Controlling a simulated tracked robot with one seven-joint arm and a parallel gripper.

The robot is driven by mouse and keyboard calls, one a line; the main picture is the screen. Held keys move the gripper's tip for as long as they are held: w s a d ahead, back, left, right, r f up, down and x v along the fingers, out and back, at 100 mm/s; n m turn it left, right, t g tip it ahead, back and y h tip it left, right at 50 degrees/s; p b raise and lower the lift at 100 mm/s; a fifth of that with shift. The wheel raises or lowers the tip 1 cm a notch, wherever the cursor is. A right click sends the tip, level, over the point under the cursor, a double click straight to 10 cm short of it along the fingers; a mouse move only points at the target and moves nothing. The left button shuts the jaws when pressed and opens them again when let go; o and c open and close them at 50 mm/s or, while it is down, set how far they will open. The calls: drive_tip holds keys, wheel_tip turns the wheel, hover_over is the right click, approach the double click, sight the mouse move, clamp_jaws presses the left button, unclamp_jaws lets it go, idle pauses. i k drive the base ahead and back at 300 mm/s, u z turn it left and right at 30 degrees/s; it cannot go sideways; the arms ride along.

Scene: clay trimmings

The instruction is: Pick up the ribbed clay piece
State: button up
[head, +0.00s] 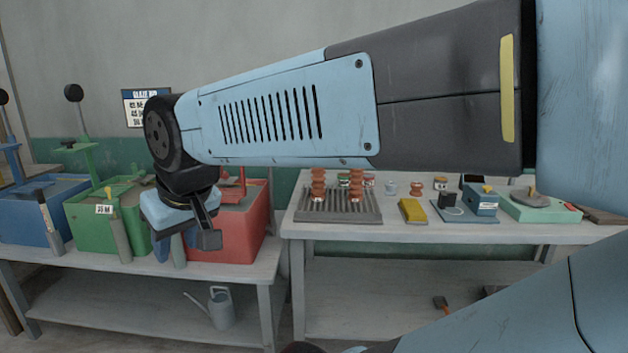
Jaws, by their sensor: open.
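Two ribbed, reddish-brown upright clay pieces, a left one (319,187) and a right one (356,184), stand on a slatted grey rack (340,217) on the right-hand table. I cannot tell which of the two is the named piece. My gripper (188,241) is open and points down in front of the green and red bins, well to the left of the rack. I see nothing held in it, though its far finger is partly hidden.
Blue (40,218), green (95,228) and red (232,236) bins stand on the left bench. A yellow block (412,211), small jars, a blue box (482,202) and a green turntable unit (540,208) sit right of the rack. A watering can (220,308) stands on the lower shelf.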

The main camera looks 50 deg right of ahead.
sight(319, 194)
drive_tip(key=z, duration=0.3)
drive_tip(key=i, duration=0.8)
drive_tip(key=z, duration=0.45)
drive_tip(key=k, duration=0.75)
drive_tip(key=z, duration=0.2)
drive_tip(key=i, duration=0.75)
drive_tip(key=u, duration=0.15)
